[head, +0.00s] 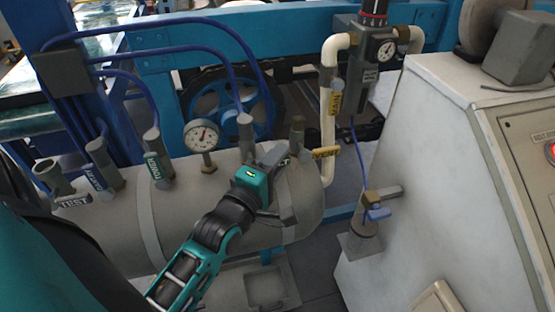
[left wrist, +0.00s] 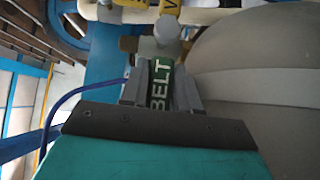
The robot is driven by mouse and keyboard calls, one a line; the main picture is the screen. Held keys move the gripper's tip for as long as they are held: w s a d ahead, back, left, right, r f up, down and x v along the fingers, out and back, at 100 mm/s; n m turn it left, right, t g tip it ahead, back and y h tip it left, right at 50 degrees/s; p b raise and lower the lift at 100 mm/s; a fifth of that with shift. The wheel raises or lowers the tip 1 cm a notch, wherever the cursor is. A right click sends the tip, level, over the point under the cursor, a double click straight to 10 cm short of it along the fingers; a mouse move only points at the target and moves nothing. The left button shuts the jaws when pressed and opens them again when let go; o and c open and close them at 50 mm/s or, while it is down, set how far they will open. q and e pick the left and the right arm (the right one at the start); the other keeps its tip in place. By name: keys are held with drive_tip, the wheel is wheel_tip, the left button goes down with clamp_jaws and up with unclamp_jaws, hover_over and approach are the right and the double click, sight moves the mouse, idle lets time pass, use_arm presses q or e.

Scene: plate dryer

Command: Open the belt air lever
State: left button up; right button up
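The belt air lever (left wrist: 160,88) is a dark green handle marked BELT, joined to a valve with a round cap (left wrist: 168,27). In the left wrist view my left gripper (left wrist: 161,92) has one grey finger close against each side of the lever, and it looks shut on it. In the head view my left gripper (head: 282,180) is at the right end of the grey tank; there the lever's label is hidden. My right gripper is not in view.
The grey tank (head: 145,225) carries other labelled levers, including TEST (head: 75,200) and TOWER (head: 154,167), and a pressure gauge (head: 202,135). A cream pipe (head: 328,120) with yellow handles stands behind.

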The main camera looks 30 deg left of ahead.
use_arm(q)
clamp_jaws()
